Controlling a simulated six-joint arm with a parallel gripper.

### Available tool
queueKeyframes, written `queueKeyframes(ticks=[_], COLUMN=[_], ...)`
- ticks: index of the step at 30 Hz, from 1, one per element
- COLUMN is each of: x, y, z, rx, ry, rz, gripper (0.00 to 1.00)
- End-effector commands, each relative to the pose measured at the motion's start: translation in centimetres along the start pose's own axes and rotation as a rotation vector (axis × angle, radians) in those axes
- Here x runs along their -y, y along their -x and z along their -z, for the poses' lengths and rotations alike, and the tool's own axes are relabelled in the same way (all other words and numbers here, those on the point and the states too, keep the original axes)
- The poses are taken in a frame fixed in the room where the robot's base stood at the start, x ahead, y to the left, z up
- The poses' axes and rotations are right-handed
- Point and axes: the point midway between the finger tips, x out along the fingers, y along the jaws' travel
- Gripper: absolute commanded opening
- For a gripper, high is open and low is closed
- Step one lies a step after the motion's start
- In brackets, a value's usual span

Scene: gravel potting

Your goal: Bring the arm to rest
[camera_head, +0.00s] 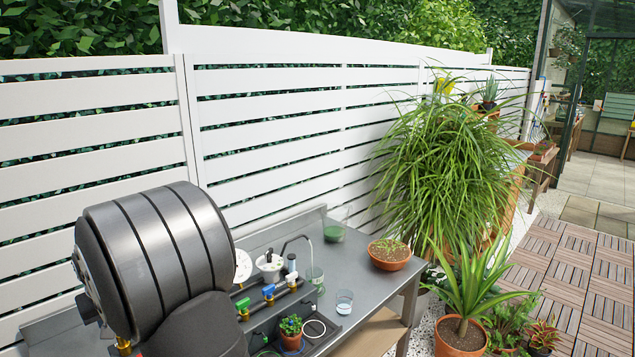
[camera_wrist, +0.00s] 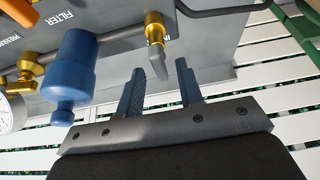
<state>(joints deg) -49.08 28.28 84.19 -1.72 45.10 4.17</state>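My gripper (camera_wrist: 157,82) shows in the wrist view, its two dark blue-grey fingers standing well apart. It is open and nothing is clamped between the fingers. A brass fitting with a grey nozzle (camera_wrist: 159,65) appears in line with the gap between them; I cannot tell how far beyond the fingers it is. The gripper cannot be made out in the head view.
A grey panel (camera_wrist: 120,30) marked "FILTER" carries a blue filter body (camera_wrist: 76,65) and a gauge (camera_wrist: 12,112). A grey bench (camera_head: 345,262) holds a terracotta bowl (camera_head: 389,264), a glass (camera_head: 344,308), valves and a small potted plant (camera_head: 290,326). A white slatted fence (camera_head: 275,130) stands behind.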

Motion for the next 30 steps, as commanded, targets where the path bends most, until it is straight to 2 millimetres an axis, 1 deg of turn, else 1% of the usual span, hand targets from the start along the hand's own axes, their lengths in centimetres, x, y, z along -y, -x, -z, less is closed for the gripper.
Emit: queueKeyframes(ticks=[5, 26, 27, 28, 30], x=[0.0, 0.0, 0.0, 0.0, 0.0], y=[2.8, 16.8, 16.7, 15.7, 14.2], z=[0.1, 0.1, -0.1, -0.1, -0.1], rx=[-0.004, -0.005, 0.001, 0.005, 0.005], ry=[0.000, 0.000, 0.000, 0.000, 0.000], rz=[0.000, 0.000, 0.000, 0.000, 0.000], gripper=[0.34, 0.34, 0.34, 0.34, 0.34])
